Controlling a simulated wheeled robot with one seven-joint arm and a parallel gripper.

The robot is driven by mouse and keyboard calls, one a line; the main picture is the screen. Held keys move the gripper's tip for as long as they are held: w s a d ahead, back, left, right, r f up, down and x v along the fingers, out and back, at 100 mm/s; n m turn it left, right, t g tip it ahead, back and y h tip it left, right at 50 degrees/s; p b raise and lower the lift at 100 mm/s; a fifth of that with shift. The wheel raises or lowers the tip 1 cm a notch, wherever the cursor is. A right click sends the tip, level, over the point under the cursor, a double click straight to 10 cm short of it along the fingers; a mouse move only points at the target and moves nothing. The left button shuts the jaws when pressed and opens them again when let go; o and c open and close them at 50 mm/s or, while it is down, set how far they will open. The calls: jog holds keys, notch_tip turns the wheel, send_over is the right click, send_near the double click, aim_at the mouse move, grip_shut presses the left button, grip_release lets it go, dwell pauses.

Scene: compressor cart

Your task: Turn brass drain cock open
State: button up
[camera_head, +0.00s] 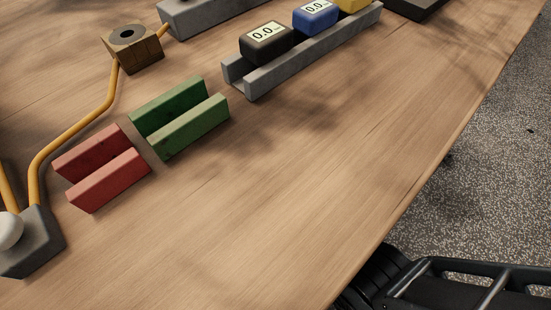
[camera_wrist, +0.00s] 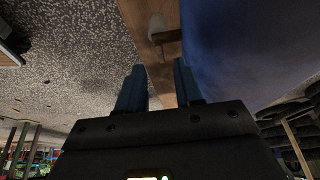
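My gripper (camera_wrist: 158,82) shows in the wrist view with its two blue fingers apart and nothing seen between them. Beyond the fingertips is a small brown bar-like piece (camera_wrist: 168,36) beside a pale rounded part. It may be the brass drain cock, but the dim picture does not let me tell, nor how far it is turned. A large dark blue surface (camera_wrist: 245,50) lies to its right. No drain cock can be made out for sure in the head view, and my gripper is not seen there.
The wooden table (camera_head: 270,210) bears red blocks (camera_head: 108,184), green blocks (camera_head: 190,126), and a grey channel (camera_head: 310,55) holding a black gauge (camera_head: 266,44) and a blue gauge (camera_head: 316,15). An orange pipe (camera_head: 75,130) joins a grey block to a holed brown block (camera_head: 134,52). The table's front middle is clear.

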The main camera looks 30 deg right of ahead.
jog(key=shift+b+x, duration=0.75)
jog(key=shift+x, duration=1.6)
grip_shut()
